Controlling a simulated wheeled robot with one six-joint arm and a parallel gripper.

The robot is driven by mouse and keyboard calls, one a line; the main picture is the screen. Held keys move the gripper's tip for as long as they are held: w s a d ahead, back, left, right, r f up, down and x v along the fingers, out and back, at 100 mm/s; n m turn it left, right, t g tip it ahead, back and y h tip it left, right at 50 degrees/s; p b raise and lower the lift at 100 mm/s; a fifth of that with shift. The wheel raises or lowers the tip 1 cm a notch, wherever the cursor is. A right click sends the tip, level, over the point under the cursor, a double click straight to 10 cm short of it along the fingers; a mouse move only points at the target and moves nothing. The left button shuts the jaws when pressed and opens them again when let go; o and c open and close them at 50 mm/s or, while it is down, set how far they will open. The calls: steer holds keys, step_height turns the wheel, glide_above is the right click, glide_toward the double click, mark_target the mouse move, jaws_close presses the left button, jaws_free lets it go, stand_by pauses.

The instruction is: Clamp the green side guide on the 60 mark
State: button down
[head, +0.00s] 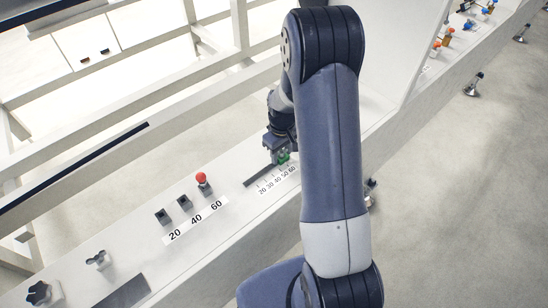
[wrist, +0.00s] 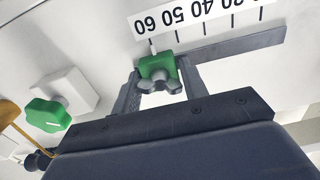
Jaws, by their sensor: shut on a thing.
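The green side guide (wrist: 158,66) sits at the left end of a dark slotted rail (wrist: 235,46), with a grey wing screw (wrist: 160,86) on its front. My gripper (wrist: 158,78) has one finger on each side of the guide and is shut on it. A small pale pointer stands up from the guide at the 60 end of the printed scale (wrist: 200,18); I cannot tell whether it meets the 60 mark exactly. In the head view the guide (head: 283,157) shows small under my gripper (head: 281,150), beside the high end of the scale (head: 277,180).
A second scale (head: 196,219) marked 20, 40, 60 has dark square posts and a red-topped knob (head: 202,179). A green knob (wrist: 48,114) on a white block (wrist: 66,90) is left of my gripper. Grey knobs (head: 97,259) stand at the near end of the white beam.

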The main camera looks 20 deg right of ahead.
steer(key=c, duration=0.9)
jaws_free()
step_height(320, 180, up, 11)
steer(key=shift+f, duration=0.1)
steer(key=shift+f, duration=0.1)
step_height(320, 180, down, 11)
steer(key=shift+r, duration=0.2)
steer(key=shift+a, duration=0.15)
steer(key=shift+s+a, duration=0.1)
